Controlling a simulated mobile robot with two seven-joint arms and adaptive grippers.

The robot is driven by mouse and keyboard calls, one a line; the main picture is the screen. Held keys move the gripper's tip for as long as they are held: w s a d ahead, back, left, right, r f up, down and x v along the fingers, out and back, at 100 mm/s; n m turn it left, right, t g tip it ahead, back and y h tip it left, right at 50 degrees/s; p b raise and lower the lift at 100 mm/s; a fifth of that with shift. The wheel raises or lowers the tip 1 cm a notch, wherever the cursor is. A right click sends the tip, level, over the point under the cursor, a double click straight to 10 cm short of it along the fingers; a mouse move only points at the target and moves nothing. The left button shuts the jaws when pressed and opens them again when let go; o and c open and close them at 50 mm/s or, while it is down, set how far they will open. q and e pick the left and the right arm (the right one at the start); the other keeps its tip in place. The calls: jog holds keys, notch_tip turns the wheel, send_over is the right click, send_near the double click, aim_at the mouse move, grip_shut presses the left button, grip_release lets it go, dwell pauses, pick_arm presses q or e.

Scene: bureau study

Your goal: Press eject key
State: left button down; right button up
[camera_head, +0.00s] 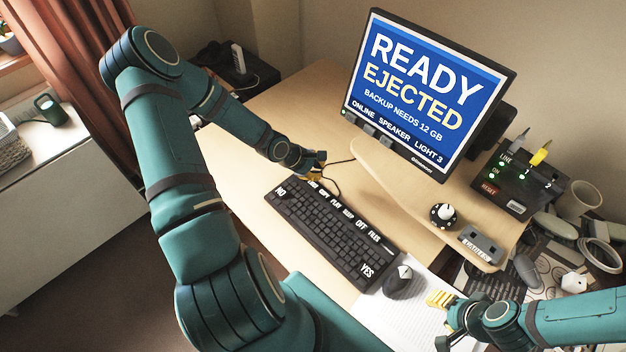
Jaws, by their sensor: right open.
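A black keyboard (333,232) lies on the desk with white-labelled keys: NO at its left end, a row along its far edge including PLAY, OFF and FILES, and YES at the near right corner. I cannot read a key marked eject; some far-row labels are too small or partly covered. The monitor (425,92) reads READY, EJECTED. My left gripper (316,174) is at the keyboard's far left edge, over or beside the first far-row keys; I cannot tell whether it touches one. My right gripper (443,318) is open and empty over the paper, right of the mouse.
A black mouse (398,281) sits on white paper (385,318) by the YES key. A raised shelf (400,172) holds a round knob (443,214) and a grey block (480,244). A black switch box (516,180) with cables stands right. Desk left of the keyboard is clear.

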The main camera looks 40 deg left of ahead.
notch_tip(320, 180, up, 3)
jog(key=p, duration=0.2)
jog(key=shift+r+p, duration=0.1)
jog(key=shift+p, duration=0.2)
dwell(0.6)
